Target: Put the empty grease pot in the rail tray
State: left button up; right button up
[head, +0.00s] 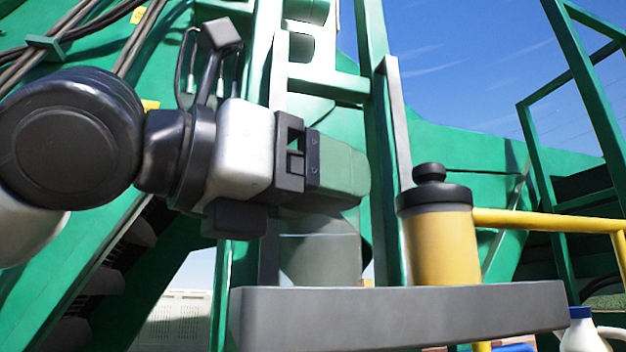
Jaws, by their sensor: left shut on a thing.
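My left gripper (345,178) comes in from the left and is shut on the upper part of a clear, greyish pot (320,252), which looks like the empty grease pot. The fingers hide the pot's top. The pot hangs upright at the left part of the grey rail tray (400,318). The tray's front wall hides its bottom, so I cannot tell whether it touches the tray floor. My right gripper is not in view.
A yellow-filled pot (440,245) with a black lid stands at the tray, right of the clear pot, with a gap between them. A yellow rail (545,221) runs behind to the right. Green machine posts (380,130) rise close behind. A white bottle (581,335) shows at lower right.

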pick_arm(q)
jog(key=o, duration=0.9)
jog(key=shift+s+f, duration=0.1)
jog(key=shift+s, duration=0.1)
jog(key=shift+c, duration=0.2)
jog(key=shift+o, duration=0.8)
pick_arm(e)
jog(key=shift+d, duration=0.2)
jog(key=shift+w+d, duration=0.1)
pick_arm(q)
jog(key=shift+a, duration=0.1)
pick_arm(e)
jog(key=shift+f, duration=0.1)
pick_arm(q)
jog(key=b+v, duration=0.3)
jog(key=v, duration=0.8)
jog(key=shift+s+a+b, duration=0.25)
jog(key=shift+a+b, duration=0.05)
jog(key=shift+b, duration=0.05)
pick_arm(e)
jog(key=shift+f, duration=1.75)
